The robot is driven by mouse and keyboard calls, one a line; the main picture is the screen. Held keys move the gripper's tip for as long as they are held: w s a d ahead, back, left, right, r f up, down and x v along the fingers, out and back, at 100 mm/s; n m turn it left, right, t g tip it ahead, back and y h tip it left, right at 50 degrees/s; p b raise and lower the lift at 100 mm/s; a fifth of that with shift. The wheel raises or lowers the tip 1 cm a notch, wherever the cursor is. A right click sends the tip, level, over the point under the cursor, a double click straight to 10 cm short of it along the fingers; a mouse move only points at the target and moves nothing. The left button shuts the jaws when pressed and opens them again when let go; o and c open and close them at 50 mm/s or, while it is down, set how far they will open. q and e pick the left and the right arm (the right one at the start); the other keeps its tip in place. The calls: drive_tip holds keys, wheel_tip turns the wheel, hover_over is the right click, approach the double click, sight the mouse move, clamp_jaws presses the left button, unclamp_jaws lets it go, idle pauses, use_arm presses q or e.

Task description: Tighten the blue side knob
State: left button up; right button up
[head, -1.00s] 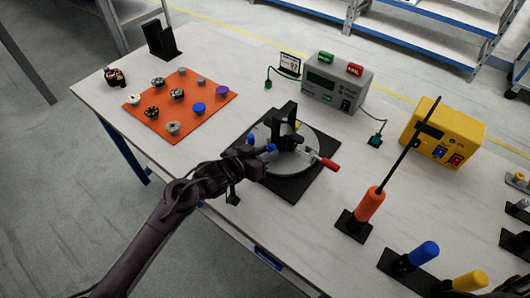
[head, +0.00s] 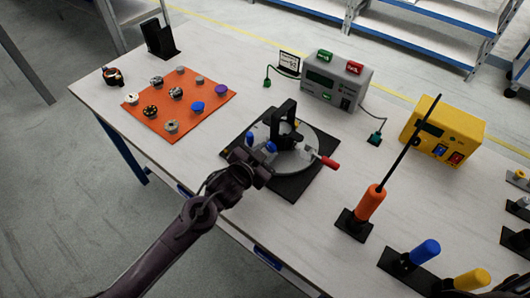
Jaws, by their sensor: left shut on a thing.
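The round grey fixture (head: 302,158) sits on a black base plate in the middle of the table. It has a black upright bracket (head: 285,118), a red-tipped handle on its right and two small blue parts on its left. The blue side knob (head: 270,147) is at the fixture's front left, and the other blue part (head: 249,139) is just left of it. My left gripper (head: 264,158) is shut on the blue side knob, and its dark fingers hide part of the contact. My right gripper is not in view.
An orange mat (head: 215,108) with several knobs lies to the left. A grey meter box (head: 335,82) stands behind, and a yellow box (head: 445,130) at right. An orange-handled tool (head: 369,204) stands upright right of the fixture. Blue and yellow handles are at front right.

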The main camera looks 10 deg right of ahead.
use_arm(q)
drive_tip(key=shift+m, duration=0.3)
drive_tip(key=o, duration=1)
drive_tip(key=shift+b+v, duration=0.35)
drive_tip(key=shift+v, duration=3.6)
drive_tip(key=shift+d, duration=0.1)
